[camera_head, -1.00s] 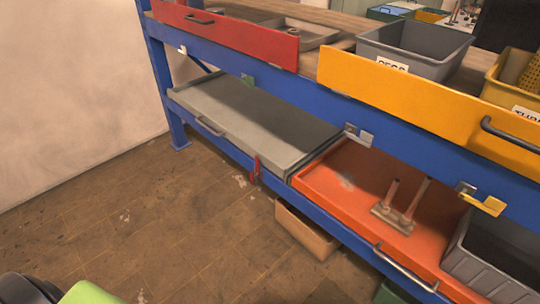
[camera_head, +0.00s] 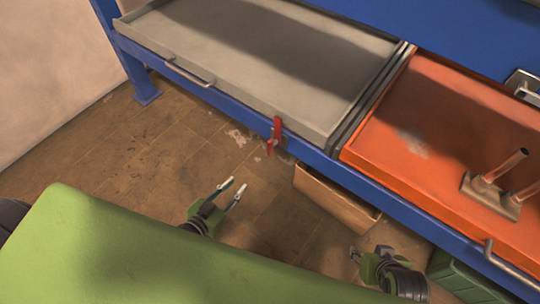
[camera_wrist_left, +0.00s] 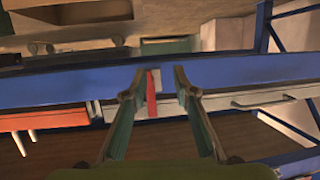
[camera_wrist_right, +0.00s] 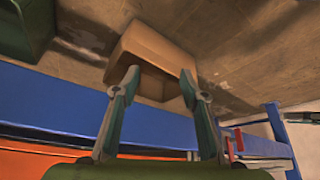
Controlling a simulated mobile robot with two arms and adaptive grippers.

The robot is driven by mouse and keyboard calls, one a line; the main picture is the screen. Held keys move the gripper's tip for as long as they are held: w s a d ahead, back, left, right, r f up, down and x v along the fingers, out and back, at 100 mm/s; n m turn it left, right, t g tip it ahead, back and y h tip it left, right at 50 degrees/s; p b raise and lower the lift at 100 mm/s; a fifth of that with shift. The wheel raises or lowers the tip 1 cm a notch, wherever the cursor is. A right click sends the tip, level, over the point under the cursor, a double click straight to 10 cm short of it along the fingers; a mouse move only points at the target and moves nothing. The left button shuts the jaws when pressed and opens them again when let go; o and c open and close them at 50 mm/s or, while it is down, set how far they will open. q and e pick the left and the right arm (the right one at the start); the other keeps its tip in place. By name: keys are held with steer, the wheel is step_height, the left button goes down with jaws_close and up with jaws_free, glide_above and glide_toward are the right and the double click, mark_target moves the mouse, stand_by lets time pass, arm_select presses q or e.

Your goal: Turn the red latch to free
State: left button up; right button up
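The red latch (camera_head: 276,136) is a narrow, roughly upright lever on the blue front beam, by the front right corner of the grey drawer (camera_head: 260,60). My left gripper (camera_head: 231,188) is open and empty, below and left of the latch and apart from it. In the left wrist view the latch (camera_wrist_left: 151,94) shows between the open fingers (camera_wrist_left: 158,78), farther off. My right gripper (camera_head: 364,254) is low at the right, away from the latch. In the right wrist view its fingers (camera_wrist_right: 160,82) are apart and empty, and the latch (camera_wrist_right: 237,141) shows at lower right.
An orange drawer (camera_head: 385,118) with a peg stand (camera_head: 492,192) lies right of the grey one. A cardboard box (camera_head: 335,197) stands under the beam, with a green crate (camera_head: 462,277) to its right. The floor (camera_head: 165,150) left of the latch is clear.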

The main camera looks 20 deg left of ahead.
mark_target(268, 145)
arm_select(q)
steer(key=w+d+r+t+h+b, duration=0.1)
steer(key=w+r, duration=0.1)
steer(key=w, duration=0.1)
steer(key=w+d+r+t+h+b, duration=0.1)
steer(key=w+d+r+b, duration=0.1)
steer(key=w, duration=0.1)
steer(key=w+d+r+m+h+b, duration=0.1)
steer(key=w+d+r+b, duration=0.1)
steer(key=w, duration=0.2)
steer(key=shift+r+t, duration=0.35)
steer(key=shift+t, duration=0.05)
steer(key=b+x, duration=0.1)
steer(key=x, duration=0.4)
steer(key=shift+w+d+b, duration=0.1)
steer(key=shift+d+b, duration=0.05)
steer(key=shift+b, duration=0.2)
steer(key=shift+w+d, duration=0.1)
steer(key=shift+w, duration=0.2)
arm_select(e)
steer(key=w+a+r+t+y, duration=0.1)
steer(key=w+r+t, duration=0.3)
steer(key=r, duration=0.5)
steer(key=w+a+r+t+y, duration=0.1)
steer(key=w+a+r+t, duration=0.2)
steer(key=w+r+t, duration=0.2)
steer(key=shift+w+a+r, duration=0.2)
steer(key=shift+w+r, duration=0.75)
steer(key=shift+r, duration=1.45)
